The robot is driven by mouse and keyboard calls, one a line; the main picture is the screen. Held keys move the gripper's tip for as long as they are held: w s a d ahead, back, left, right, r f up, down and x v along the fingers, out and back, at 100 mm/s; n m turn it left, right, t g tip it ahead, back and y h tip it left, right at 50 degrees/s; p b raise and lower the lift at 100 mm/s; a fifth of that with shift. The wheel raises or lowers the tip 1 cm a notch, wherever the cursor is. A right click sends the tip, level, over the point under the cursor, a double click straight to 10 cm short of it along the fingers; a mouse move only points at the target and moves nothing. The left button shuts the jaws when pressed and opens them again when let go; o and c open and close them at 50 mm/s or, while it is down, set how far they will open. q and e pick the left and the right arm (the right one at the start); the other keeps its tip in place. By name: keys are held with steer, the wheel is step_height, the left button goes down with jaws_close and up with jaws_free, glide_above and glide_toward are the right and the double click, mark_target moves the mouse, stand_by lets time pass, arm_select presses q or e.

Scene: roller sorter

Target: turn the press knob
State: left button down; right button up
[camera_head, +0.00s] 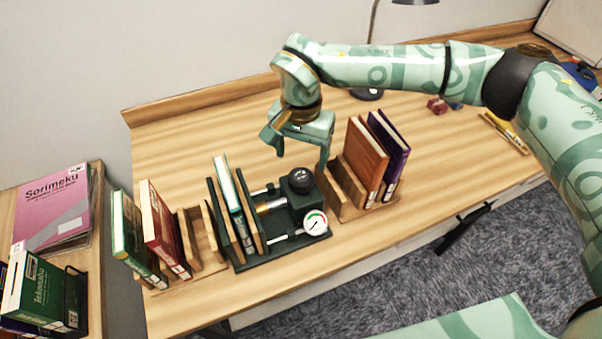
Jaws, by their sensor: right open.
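The press (285,235) is a dark green device on the wooden desk, with rods, a white dial gauge (315,223) and a round black knob (302,180) on top of its block. A teal book (230,193) stands upright between the press's wooden plates. My right gripper (299,157) is open, with its fingers pointing down, above and just behind the knob. It appears apart from the knob, with nothing between its fingers. My left gripper is not in view.
A wooden rack (345,190) right of the press holds an orange book (366,155) and a purple book (391,150). Another rack (191,240) on the left holds green and red books. A lamp stands behind my right arm. The desk's back left is clear.

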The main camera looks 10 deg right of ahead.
mark_target(301, 175)
step_height(301, 175, down, 7)
steer(key=shift+f, duration=0.15)
steer(key=c, duration=1)
